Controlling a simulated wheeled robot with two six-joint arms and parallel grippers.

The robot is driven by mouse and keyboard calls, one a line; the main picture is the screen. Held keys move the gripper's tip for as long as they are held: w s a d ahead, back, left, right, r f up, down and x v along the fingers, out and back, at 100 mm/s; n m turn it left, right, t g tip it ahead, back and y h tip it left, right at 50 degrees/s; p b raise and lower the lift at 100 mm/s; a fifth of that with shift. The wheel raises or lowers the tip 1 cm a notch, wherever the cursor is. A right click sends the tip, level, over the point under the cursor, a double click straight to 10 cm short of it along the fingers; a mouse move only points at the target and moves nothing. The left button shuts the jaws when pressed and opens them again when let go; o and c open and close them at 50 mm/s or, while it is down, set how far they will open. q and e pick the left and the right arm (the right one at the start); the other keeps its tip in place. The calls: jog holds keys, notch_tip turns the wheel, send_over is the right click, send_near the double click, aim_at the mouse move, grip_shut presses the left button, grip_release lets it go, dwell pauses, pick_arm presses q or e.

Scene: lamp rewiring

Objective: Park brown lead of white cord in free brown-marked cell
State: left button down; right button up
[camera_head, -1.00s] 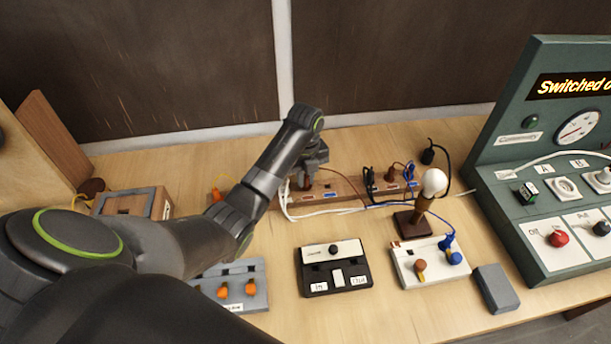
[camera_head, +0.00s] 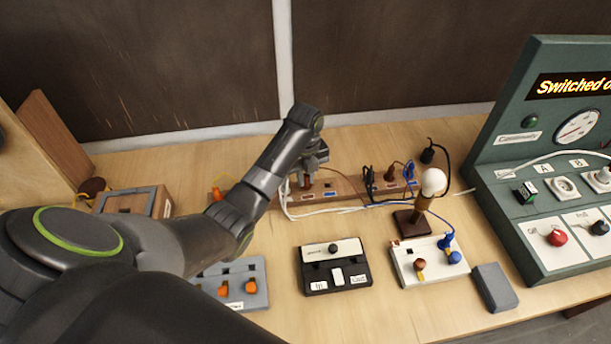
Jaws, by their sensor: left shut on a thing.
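A long wooden block (camera_head: 346,189) with brown-marked and blue-marked cells lies at the back of the table. My left gripper (camera_head: 306,181) is over its left part, pointing down, shut on a brown lead (camera_head: 307,184). The lead's tip is at the block; I cannot tell how deep it sits in a cell. The white cord (camera_head: 322,211) runs along the block's front left. Another brown lead (camera_head: 390,173) and a blue lead (camera_head: 409,170) stand in the block's right part, beside a black cord (camera_head: 369,183). My right gripper is not in view.
A lamp with a white bulb (camera_head: 433,182) stands right of the block. In front are a switch box (camera_head: 335,267), a terminal box (camera_head: 430,262), a grey block (camera_head: 495,287) and a grey tray (camera_head: 249,275) with orange pieces. A green test panel (camera_head: 520,208) stands at right.

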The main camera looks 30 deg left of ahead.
pick_arm(q)
jog(key=shift+f, duration=0.5)
dwell(0.3)
jog(key=c, duration=1.3)
grip_release()
jog(key=shift+r, duration=0.15)
